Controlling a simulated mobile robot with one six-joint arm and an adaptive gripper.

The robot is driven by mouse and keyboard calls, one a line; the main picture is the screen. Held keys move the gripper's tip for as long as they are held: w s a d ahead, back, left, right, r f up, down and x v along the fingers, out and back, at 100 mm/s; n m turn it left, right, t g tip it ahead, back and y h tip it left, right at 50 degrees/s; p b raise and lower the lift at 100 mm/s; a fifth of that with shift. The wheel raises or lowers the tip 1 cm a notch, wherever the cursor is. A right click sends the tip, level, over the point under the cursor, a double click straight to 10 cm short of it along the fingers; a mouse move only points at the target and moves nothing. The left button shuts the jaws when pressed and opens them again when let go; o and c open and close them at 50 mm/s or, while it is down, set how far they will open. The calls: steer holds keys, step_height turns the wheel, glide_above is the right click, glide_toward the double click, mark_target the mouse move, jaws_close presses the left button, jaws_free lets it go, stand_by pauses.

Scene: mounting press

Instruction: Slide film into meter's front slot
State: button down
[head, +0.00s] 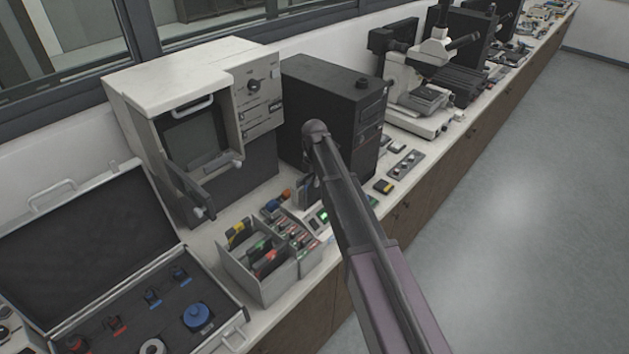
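A small device with a green lit spot (323,216) stands on the bench just left of my arm; it may be the meter. Its front slot cannot be made out. I cannot make out the film. My arm reaches in from the bottom right to a rounded joint in front of the black tower. My gripper (309,192) seems to hang below that joint, mostly hidden by the arm and close above the small device. Its fingers and anything between them are not clear.
A grey divided box (244,273) with coloured items stands left of the device. An open case (75,330) lies farther left. A white press machine (125,85) with its door open, a black tower (335,97) and a microscope (425,75) line the back. Floor (500,210) at right is clear.

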steer(key=shift+f+b, duration=0.3)
steer(key=shift+f, duration=0.2)
steer(key=c, duration=0.7)
jaws_free()
steer(key=shift+r, duration=0.15)
